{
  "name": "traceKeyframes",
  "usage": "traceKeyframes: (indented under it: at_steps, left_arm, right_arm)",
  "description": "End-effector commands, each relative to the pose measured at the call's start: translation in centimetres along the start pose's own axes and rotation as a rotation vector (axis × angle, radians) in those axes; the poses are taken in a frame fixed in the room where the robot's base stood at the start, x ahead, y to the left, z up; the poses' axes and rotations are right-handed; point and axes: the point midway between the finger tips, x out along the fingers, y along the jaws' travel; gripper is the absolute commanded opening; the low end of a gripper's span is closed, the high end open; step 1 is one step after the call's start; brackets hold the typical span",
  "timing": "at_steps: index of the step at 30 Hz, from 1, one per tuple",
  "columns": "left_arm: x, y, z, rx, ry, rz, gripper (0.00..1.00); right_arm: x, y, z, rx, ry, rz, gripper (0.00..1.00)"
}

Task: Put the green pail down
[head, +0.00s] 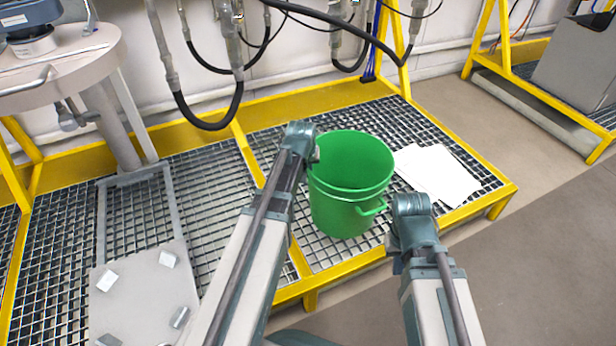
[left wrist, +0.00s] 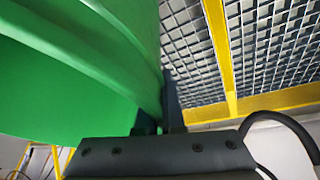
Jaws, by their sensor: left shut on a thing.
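The green pail (head: 345,190) is upright and empty-looking over the yellow-framed grating (head: 215,185), its small handle to the right. I cannot tell whether its base touches the grating. My left gripper (head: 315,153) is at the pail's left rim, its fingers mostly hidden. In the left wrist view, the pail (left wrist: 80,70) fills the left side, and the left gripper (left wrist: 162,120) is shut on its edge. My right gripper (head: 400,252) is just right of the pail, apart from its handle; its jaws do not show clearly.
White sheets (head: 437,174) lie on the grating right of the pail. Hoses (head: 210,118) hang behind it. A grey plate (head: 145,295) with small blocks lies at lower left, below a round-topped machine (head: 60,55). The grating left of the pail is bare.

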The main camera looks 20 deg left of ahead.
Motion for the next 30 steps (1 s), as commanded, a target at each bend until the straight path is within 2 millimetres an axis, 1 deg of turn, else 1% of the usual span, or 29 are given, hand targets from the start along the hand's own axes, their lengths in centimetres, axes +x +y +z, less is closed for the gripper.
traceKeyframes:
  at_steps: [1,7,16,20,21,25,30]
  left_arm:
    - [0.9,0.0,0.4,-0.001,0.001,0.001,0.0]
    - [2.9,-0.2,1.3,-0.002,0.001,0.0,0.0]
    - [2.7,-0.1,1.2,-0.003,0.001,0.0,0.0]
    - [3.1,-0.2,1.4,-0.003,0.001,0.0,0.0]
    - [2.9,-0.2,1.3,-0.002,0.0,-0.001,0.12]
    - [2.9,-0.2,1.3,-0.002,0.0,-0.001,0.35]
    - [2.9,-0.2,1.3,-0.002,0.0,-0.001,0.35]
  right_arm:
    - [1.0,-0.1,-0.1,0.001,0.0,0.0,0.0]
    - [3.1,-0.3,-0.2,0.007,0.0,0.0,0.0]
    - [2.9,-0.3,-0.2,0.008,0.0,0.0,0.0]
    - [3.4,-0.3,-0.2,0.008,0.0,0.0,0.0]
    - [3.2,-0.3,-0.2,0.008,0.0,0.0,0.0]
    - [3.2,-0.3,-0.2,0.008,0.0,0.0,0.0]
    - [3.2,-0.3,-0.2,0.008,0.0,0.0,0.0]
